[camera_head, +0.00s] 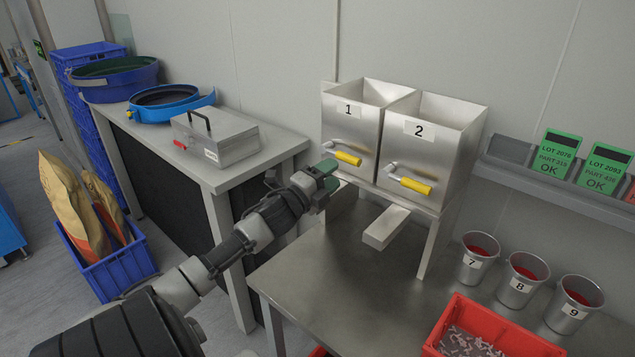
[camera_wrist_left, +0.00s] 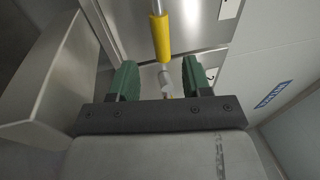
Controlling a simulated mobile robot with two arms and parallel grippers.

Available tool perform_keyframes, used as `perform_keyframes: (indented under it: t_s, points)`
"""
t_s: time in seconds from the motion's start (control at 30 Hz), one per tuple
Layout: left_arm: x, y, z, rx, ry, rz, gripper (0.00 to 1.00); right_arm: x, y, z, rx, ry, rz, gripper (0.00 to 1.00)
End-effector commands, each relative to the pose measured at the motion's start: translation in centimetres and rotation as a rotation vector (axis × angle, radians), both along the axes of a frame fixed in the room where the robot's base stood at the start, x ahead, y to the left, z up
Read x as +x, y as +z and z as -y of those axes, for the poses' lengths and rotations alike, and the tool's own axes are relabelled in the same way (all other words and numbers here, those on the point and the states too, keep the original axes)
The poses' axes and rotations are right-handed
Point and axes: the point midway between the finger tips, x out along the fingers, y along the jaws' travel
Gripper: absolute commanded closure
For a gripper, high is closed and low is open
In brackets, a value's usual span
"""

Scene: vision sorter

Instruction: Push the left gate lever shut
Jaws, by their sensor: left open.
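The left gate lever has a yellow grip (camera_head: 348,158) on a metal rod, on the front of the metal hopper marked 1 (camera_head: 347,127). It points right and slightly down. My left gripper (camera_head: 326,176) is open and empty, with green fingertips just left of and below the lever. In the left wrist view the yellow grip (camera_wrist_left: 160,37) shows ahead, between the lines of the two fingers (camera_wrist_left: 158,78). I cannot tell whether a finger touches it. The right lever (camera_head: 411,184), on hopper 2 (camera_head: 428,152), points right and down. My right gripper is not in view.
A metal chute (camera_head: 386,228) juts out below the hoppers. Metal cups (camera_head: 477,262) and a red bin (camera_head: 500,335) stand at the right. A grey toolbox (camera_head: 216,137) sits on the left bench. The table (camera_head: 330,285) before the hoppers is bare.

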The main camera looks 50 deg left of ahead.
Motion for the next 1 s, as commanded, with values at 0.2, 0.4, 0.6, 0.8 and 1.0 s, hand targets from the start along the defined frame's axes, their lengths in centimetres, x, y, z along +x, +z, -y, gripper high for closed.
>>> perform_keyframes:
  t_s: [0.2, 0.4, 0.6, 0.8, 1.0]
  points:
    - [-3.3, -0.9, 0.0, -0.001, 0.0, -0.003, 0.52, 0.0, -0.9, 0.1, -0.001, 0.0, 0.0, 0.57]
    - [-4.5, -1.0, 0.1, -0.001, 0.0, -0.001, 0.52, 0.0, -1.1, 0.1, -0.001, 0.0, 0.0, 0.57]
    - [-4.6, -0.9, 0.1, 0.0, 0.0, 0.0, 0.52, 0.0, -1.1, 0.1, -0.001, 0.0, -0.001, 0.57]
    - [-4.6, -0.9, 0.1, 0.0, 0.0, 0.0, 0.52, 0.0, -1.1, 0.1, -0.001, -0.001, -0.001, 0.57]
    - [-4.6, -0.9, 0.1, 0.0, 0.0, -0.001, 0.52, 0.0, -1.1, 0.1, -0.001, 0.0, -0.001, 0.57]
